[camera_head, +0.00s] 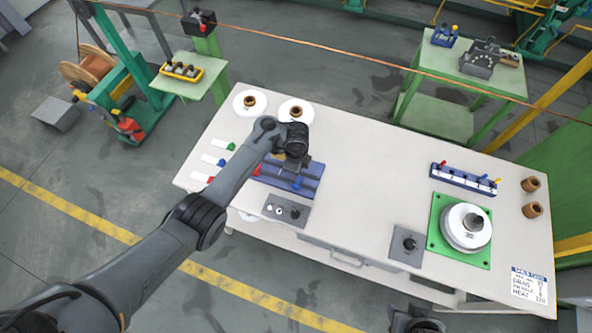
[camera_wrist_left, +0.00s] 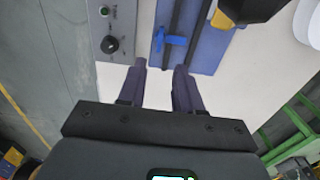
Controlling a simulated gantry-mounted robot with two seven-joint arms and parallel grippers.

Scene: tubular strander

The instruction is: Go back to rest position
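My left arm reaches in from the left in the head view. My left gripper (camera_head: 296,164) is over the white workbench (camera_head: 350,150), at the blue grooved block (camera_head: 312,175). In the left wrist view its two dark fingers (camera_wrist_left: 161,66) are apart with nothing between them. The blue block (camera_wrist_left: 212,50) and a blue lever-like piece (camera_wrist_left: 172,40) on it lie beyond the fingertips. Part of my right gripper (camera_head: 415,322) shows at the bottom edge of the head view; its fingers cannot be made out.
A grey knob box (camera_head: 287,210) lies below the blue block, and another (camera_head: 407,244) stands further right. A green plate with a round silver weight (camera_head: 465,227), a blue rack (camera_head: 463,179) and two brown spools (camera_head: 531,197) are at the right. White discs (camera_head: 250,103) lie at the back left.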

